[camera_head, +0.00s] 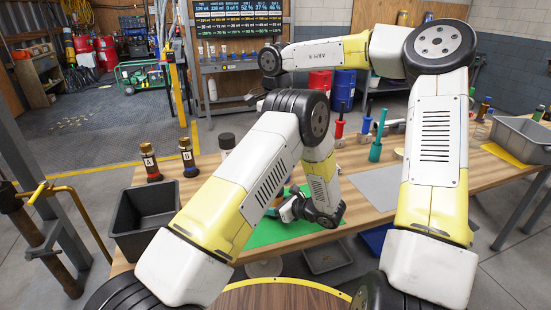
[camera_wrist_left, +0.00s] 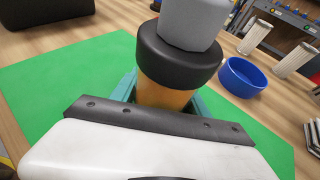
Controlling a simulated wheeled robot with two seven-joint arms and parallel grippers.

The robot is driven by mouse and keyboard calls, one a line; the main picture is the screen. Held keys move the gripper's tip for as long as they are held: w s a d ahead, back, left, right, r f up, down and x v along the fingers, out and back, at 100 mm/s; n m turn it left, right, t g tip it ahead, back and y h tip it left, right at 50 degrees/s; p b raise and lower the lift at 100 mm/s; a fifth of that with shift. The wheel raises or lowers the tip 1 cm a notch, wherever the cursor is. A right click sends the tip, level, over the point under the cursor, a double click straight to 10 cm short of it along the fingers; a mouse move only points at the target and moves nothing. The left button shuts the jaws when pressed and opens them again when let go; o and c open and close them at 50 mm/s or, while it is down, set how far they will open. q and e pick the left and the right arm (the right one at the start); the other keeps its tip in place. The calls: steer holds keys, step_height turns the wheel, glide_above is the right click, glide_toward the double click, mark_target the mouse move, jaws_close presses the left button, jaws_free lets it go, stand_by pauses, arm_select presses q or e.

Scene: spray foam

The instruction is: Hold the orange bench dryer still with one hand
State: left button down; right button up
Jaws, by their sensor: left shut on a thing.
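In the left wrist view the orange bench dryer (camera_wrist_left: 165,97) stands over a green mat (camera_wrist_left: 50,95), with a wide black collar and a grey top section above its orange body. The teal fingers of my left gripper (camera_wrist_left: 163,92) are on both sides of the orange body, shut on it. In the head view my left gripper (camera_head: 288,208) is low over the green mat, and my arm hides most of the dryer. My right arm reaches across the back of the bench. Its gripper end is largely hidden behind my left elbow, so its fingers cannot be made out.
A blue bowl (camera_wrist_left: 243,77) and white cylinders (camera_wrist_left: 254,38) stand beyond the mat. A black bin (camera_head: 146,216) is at the bench's left, near bottles marked A (camera_head: 150,162) and B (camera_head: 188,158). A grey bin (camera_head: 522,138) is far right.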

stand_by(0.4)
arm_select(q)
steer(key=shift+c, duration=2.3)
jaws_free()
steer(key=shift+d, duration=0.1)
